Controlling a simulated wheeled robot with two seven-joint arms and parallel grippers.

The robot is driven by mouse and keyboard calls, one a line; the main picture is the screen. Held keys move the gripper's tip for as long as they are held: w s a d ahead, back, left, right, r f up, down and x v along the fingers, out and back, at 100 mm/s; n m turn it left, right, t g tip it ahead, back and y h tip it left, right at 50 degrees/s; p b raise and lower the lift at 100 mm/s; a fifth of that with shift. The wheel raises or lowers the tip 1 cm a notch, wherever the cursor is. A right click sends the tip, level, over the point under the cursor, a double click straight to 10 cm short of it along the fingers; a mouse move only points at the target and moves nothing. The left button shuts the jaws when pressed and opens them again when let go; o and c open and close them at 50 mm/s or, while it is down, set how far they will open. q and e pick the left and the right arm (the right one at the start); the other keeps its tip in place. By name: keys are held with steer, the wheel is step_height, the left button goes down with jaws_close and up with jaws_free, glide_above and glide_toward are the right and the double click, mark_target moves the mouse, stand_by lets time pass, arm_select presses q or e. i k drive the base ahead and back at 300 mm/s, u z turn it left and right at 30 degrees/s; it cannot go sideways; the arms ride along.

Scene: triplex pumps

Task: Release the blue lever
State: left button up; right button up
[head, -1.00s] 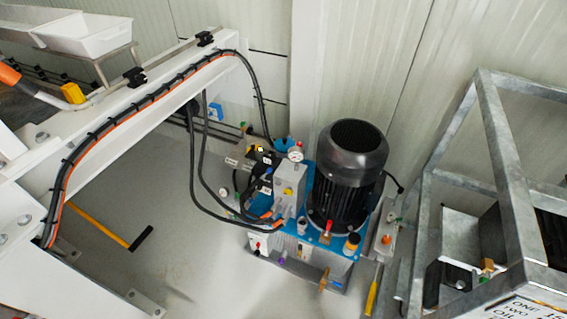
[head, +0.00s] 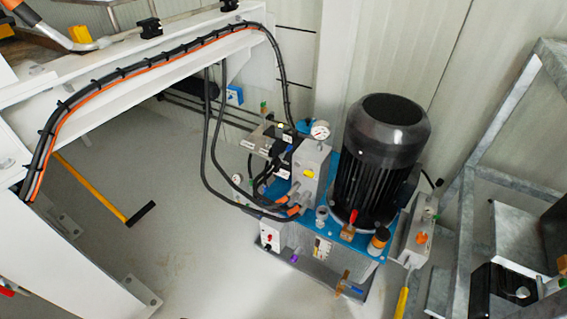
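A hydraulic pump unit with a black motor (head: 384,165) stands on a blue-topped base (head: 338,238) near the wall. A grey block (head: 310,172) on its left side carries a round pressure gauge (head: 320,131). A blue part (head: 306,126) shows just left of the gauge, and a small blue box (head: 234,95) shows behind the white beam. I cannot tell whether either is the blue lever; both are small. A red handle (head: 353,217) is at the front of the motor. Neither of my grippers is in view.
A white beam (head: 130,70) with black and orange cables runs across the upper left. A galvanized frame (head: 500,130) stands at the right. The floor (head: 190,250) left of the pump is mostly clear.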

mark_target(289, 146)
steer(key=z, duration=0.55)
steer(key=k, duration=1.3)
steer(key=z, duration=0.35)
steer(key=i, duration=0.25)
steer(key=u, duration=1.25)
steer(key=i, duration=1.15)
steer(key=u, duration=0.5)
